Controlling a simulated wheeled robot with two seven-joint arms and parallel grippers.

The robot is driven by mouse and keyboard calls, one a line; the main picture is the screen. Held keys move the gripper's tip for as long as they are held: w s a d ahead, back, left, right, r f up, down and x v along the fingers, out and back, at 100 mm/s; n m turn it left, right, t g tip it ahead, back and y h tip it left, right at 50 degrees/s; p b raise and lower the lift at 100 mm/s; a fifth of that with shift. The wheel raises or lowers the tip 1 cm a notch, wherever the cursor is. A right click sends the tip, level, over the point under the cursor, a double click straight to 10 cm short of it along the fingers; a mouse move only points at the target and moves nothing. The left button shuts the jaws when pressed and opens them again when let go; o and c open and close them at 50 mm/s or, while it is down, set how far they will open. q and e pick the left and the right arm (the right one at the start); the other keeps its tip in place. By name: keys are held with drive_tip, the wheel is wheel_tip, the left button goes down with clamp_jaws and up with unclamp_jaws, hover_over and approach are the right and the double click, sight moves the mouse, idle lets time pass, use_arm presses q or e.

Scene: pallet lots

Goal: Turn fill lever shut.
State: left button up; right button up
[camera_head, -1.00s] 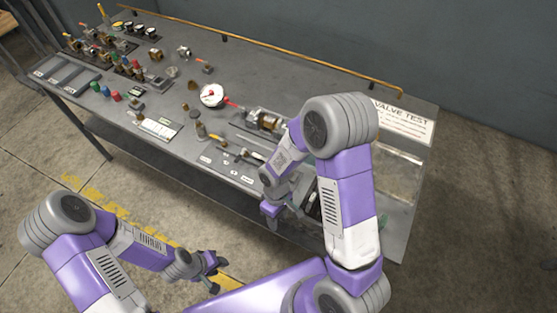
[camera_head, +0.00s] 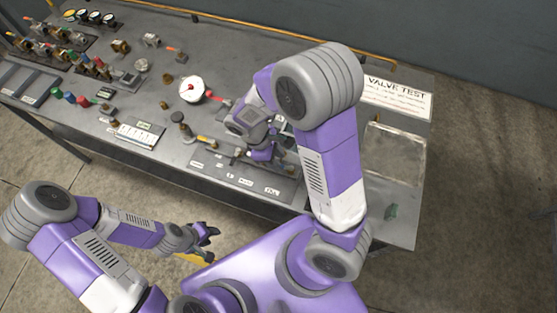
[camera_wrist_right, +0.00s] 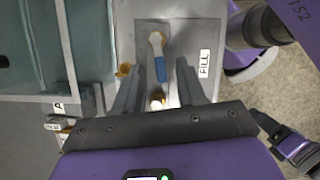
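In the right wrist view the fill lever (camera_wrist_right: 160,68) shows a pale rounded end, a blue sleeve and brass-coloured parts near its lower end. A white FILL label (camera_wrist_right: 204,63) lies to its right. My right gripper (camera_wrist_right: 160,80) is open, with one finger on each side of the lever; I cannot tell if either touches it. In the head view my right gripper (camera_head: 264,154) is low over the bench front, and the arm hides part of the fittings there. My left gripper (camera_head: 207,235) is open and empty, in front of the bench.
The grey bench (camera_head: 225,55) carries a white dial gauge with a red needle (camera_head: 192,90), brass fittings and several coloured-handled valves at the left. A VALVE TEST sign (camera_head: 397,97) and a clear-topped tray (camera_head: 395,153) are at the right. A copper pipe (camera_head: 290,35) runs along the back.

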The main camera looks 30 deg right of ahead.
sight(284, 167)
drive_tip(key=shift+x, duration=1.1)
drive_tip(key=shift+w, duration=0.1)
drive_tip(key=shift+c, duration=0.2)
clamp_jaws()
drive_tip(key=shift+w+d+m+y+p, duration=0.1)
drive_tip(key=shift+w+m+y+p, duration=0.1)
drive_tip(key=shift+m, duration=0.35)
drive_tip(key=shift+w+d+m+y+p, duration=0.1)
drive_tip(key=shift+m+y, duration=0.1)
drive_tip(key=shift+m, duration=0.35)
drive_tip(key=shift+o, duration=0.2)
unclamp_jaws()
